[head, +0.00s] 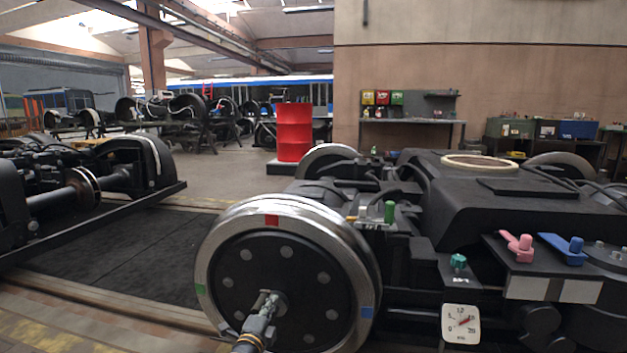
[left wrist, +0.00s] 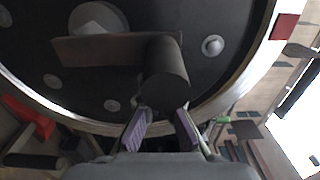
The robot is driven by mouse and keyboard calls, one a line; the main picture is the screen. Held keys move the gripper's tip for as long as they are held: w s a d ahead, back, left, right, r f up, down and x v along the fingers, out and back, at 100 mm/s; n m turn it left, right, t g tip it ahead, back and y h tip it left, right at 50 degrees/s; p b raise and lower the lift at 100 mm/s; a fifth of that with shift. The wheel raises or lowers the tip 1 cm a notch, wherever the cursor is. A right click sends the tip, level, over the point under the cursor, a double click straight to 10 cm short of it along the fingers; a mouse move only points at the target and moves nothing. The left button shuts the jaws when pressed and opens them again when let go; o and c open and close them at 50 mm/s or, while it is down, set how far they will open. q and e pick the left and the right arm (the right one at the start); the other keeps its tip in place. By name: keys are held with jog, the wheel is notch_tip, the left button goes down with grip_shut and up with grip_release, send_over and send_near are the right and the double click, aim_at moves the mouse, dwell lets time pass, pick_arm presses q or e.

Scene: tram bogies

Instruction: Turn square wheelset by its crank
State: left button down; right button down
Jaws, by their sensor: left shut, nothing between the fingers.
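The wheelset's near wheel (head: 235,285) fills the centre of the head view, a dark disc with a bright steel rim. The rim carries a red mark (head: 272,219) at the top, a blue mark (head: 367,312) at lower right and a green mark (head: 199,290) at left. My left gripper (head: 266,304) is in front of the hub and hides part of the crank there. In the left wrist view, the crank arm (left wrist: 105,50) ends in a dark round handle (left wrist: 165,78). My left gripper's fingers (left wrist: 161,116) are just short of the handle, shut and empty. My right gripper is not in view.
The dark bogie frame (head: 470,200) stands right of the wheel, with a white dial (head: 461,323), a pink lever (head: 517,246) and a blue lever (head: 565,249). A red drum (head: 294,132) stands behind. Another bogie (head: 85,185) is at left, with open floor between.

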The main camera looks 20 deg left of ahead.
aim_at(259, 301)
pick_arm(q)
jog(key=shift+s+a+r, duration=0.15)
jog(key=shift+s+a, duration=0.05)
jog(key=shift+a, duration=0.8)
jog(key=shift+s+a+b, duration=0.2)
jog(key=shift+a+b, duration=0.35)
jog(key=shift+a, duration=0.2)
jog(key=shift+s+a+b, duration=0.2)
jog(key=shift+a+b, duration=0.5)
jog(key=shift+a, duration=0.2)
jog(key=shift+f, duration=0.2)
